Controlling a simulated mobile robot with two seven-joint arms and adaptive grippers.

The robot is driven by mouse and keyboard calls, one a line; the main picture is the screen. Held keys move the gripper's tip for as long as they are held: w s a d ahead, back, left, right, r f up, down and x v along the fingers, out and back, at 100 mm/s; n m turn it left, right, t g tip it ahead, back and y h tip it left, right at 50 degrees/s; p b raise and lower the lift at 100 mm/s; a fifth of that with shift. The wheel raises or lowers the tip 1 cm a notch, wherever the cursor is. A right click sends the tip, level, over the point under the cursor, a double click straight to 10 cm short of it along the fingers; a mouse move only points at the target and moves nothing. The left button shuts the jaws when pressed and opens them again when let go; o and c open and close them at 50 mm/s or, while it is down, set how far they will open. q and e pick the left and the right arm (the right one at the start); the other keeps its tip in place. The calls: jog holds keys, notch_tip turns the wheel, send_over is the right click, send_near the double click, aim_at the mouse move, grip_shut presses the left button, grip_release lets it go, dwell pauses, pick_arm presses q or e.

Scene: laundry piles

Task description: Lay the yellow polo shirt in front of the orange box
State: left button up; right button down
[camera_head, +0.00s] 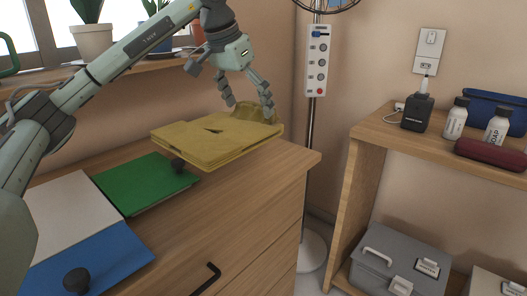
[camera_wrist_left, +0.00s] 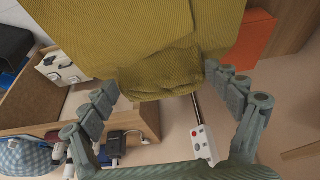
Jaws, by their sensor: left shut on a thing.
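The yellow polo shirt (camera_head: 205,143), folded into a flat bundle, is at the right end of the wooden dresser top (camera_head: 215,178) in the head view. My left gripper (camera_head: 247,104) is at its far right edge and shut on it, with a raised bunch of cloth between the fingers. I cannot tell whether the shirt touches the wood. In the left wrist view the shirt (camera_wrist_left: 120,35) fills the top, its bunched edge between the fingers. The orange box (camera_wrist_left: 252,40) shows beside it there, partly covered; I do not see it in the head view. My right gripper is out of view.
A green cloth (camera_head: 140,184), a white one (camera_head: 72,212) and a blue one (camera_head: 95,258) lie left on the dresser. Dark knobs (camera_head: 76,281) show over them. A pole with a control panel (camera_head: 317,60) and a shelf (camera_head: 375,128) with bottles stand at right.

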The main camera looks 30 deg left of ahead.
pick_arm(q)
jog(key=shift+w+a, duration=0.1)
jog(key=shift+w, duration=0.2)
jog(key=w+d+f, duration=0.1)
jog(key=w+f, duration=0.1)
jog(key=w, duration=0.1)
jog(key=w+d+f, duration=0.1)
jog(key=w+f, duration=0.1)
jog(key=w, duration=0.2)
jog(key=w+d+f, duration=0.1)
jog(key=w+f, duration=0.1)
jog(key=w, duration=0.2)
jog(key=shift+d+f, duration=0.1)
jog(key=shift+f, duration=0.75)
notch_tip(320, 180, down, 3)
jog(key=shift+r, duration=0.2)
jog(key=shift+f, duration=0.3)
jog(key=shift+r, duration=0.1)
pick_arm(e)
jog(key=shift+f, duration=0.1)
pick_arm(q)
jog(key=o, duration=1.1)
jog(key=shift+c, duration=0.2)
